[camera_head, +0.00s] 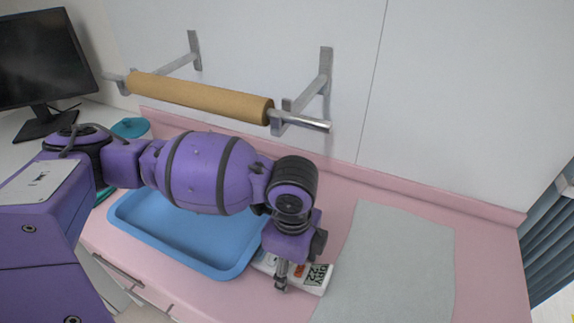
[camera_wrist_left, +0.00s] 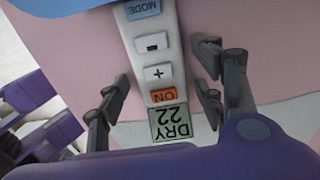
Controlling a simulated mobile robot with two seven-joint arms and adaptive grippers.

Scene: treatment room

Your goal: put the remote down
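The remote (camera_head: 316,276) is white with a grey display and coloured buttons. It lies on the pink counter between the blue tray and the grey-green mat. In the left wrist view the remote (camera_wrist_left: 158,72) runs lengthwise between the fingers, its "DRY 22" display nearest the palm. My left gripper (camera_head: 283,276) points down over the remote. In the left wrist view its fingers (camera_wrist_left: 163,88) stand apart on either side of the remote, with narrow gaps showing. My arm hides part of the remote in the head view. My right gripper is not in view.
The blue tray (camera_head: 150,232) is empty where visible, left of the remote. The mat (camera_head: 395,262) lies flat and bare to the right. A brown paper roll (camera_head: 200,97) on a wall bracket is behind my arm. A monitor (camera_head: 42,60) stands far left.

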